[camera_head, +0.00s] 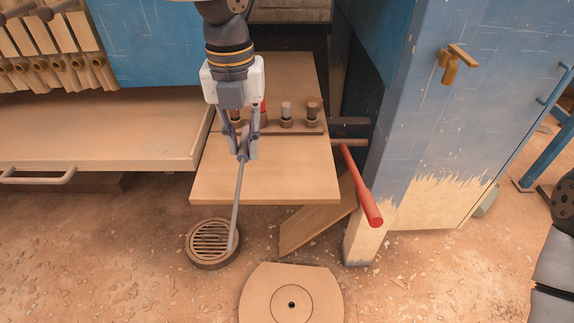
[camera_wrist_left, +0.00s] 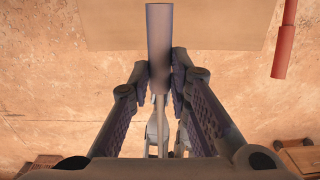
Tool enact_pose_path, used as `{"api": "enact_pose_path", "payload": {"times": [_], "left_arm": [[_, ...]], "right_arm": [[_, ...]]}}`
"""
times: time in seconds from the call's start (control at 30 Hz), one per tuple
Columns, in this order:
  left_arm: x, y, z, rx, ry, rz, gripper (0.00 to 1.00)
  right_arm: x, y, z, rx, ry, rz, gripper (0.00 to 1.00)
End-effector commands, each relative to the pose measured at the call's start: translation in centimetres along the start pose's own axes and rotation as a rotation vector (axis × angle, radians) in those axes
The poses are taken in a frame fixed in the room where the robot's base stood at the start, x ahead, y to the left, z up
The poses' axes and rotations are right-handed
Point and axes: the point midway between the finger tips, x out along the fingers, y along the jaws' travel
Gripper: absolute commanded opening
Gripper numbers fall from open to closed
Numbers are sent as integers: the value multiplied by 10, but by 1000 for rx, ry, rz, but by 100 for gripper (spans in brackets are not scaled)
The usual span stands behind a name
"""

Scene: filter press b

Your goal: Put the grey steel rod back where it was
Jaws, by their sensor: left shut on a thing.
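The grey steel rod (camera_head: 238,200) is held between the fingers of my left gripper (camera_head: 246,150). It slants down in the head view, and its lower end shows over the right part of the round floor grate; I cannot tell whether it touches. In the left wrist view the rod's thicker end (camera_wrist_left: 159,40) stands out beyond the fingers (camera_wrist_left: 158,85), which close in on it from both sides. My left gripper is in front of a wooden board (camera_head: 270,190). My right gripper is out of view; only part of my right arm shows at the right edge.
Several short pegs (camera_head: 286,113) stand in a row on the board behind my left gripper. A red-handled lever (camera_head: 362,190) sticks out at the board's right, beside the blue cabinet (camera_head: 450,130). The round slotted grate (camera_head: 205,262) and a pale disc (camera_head: 265,300) lie on the floor.

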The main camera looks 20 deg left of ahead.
Motion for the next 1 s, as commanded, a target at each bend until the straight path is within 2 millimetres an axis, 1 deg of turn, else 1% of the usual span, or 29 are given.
{"api": "enact_pose_path", "payload": {"times": [0.03,0.07,0.1,0.2,0.3,0.37,0.47,0.6,0.67,0.83,0.97,1.0], "left_arm": [[18,-13,9,1,15,6,0],[23,-22,14,1,15,6,0],[32,-29,18,0,17,6,0],[52,-44,28,-1,13,4,0],[62,-53,34,-1,8,3,0],[65,-56,36,-2,6,1,0],[74,-62,40,-1,6,1,0],[100,-63,40,0,4,2,0],[104,-63,40,-1,2,0,0],[102,-63,41,-1,0,0,0],[106,-63,40,-1,1,0,0],[105,-63,40,-1,1,0,27]], "right_arm": [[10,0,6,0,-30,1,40],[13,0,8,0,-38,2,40],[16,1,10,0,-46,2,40],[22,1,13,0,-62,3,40],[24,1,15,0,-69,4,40],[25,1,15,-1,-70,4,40],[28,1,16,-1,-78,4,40],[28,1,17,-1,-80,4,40],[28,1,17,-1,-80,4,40],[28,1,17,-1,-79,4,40],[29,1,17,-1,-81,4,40],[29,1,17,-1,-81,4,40]]}}
